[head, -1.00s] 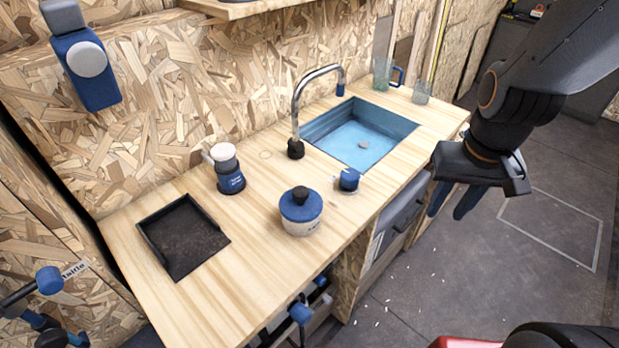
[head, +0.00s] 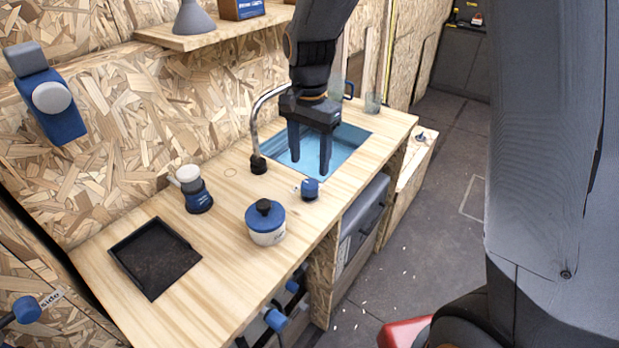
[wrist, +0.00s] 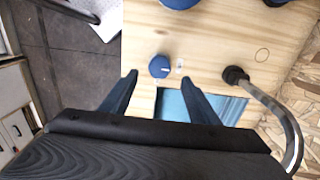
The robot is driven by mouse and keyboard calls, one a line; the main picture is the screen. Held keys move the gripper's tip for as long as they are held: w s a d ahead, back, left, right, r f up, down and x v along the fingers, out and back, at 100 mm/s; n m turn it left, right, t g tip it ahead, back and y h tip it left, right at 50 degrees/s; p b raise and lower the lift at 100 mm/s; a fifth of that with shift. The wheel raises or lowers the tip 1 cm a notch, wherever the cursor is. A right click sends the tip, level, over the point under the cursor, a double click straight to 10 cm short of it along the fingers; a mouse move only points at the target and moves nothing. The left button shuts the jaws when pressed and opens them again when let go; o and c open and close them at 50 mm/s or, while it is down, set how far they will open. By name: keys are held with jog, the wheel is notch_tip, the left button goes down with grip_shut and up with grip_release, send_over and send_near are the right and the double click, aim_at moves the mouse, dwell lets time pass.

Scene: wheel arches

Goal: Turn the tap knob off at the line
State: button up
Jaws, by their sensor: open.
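The tap knob (head: 310,188) is a small blue knob on the wooden counter, in front of the sink. It also shows in the wrist view (wrist: 159,67), with a pale line on its top and a small white label beside it. The tap (head: 257,125) is a curved metal spout on a black base at the back left of the sink. My gripper (head: 309,170) is open and empty, fingers pointing down over the sink (head: 347,142), behind the knob and apart from it. In the wrist view the knob lies beyond and between the fingertips (wrist: 162,80).
A blue-lidded pot (head: 266,226) stands left of the knob. A blue-and-white grinder-like item (head: 193,190) and a black tray (head: 124,255) are further left. A glass (head: 373,103) stands at the counter's far end. A shelf (head: 190,38) overhangs the back.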

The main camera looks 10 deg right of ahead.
aim_at(310, 184)
jog(key=shift+f+p, duration=0.9)
jog(key=shift+f, duration=2.7)
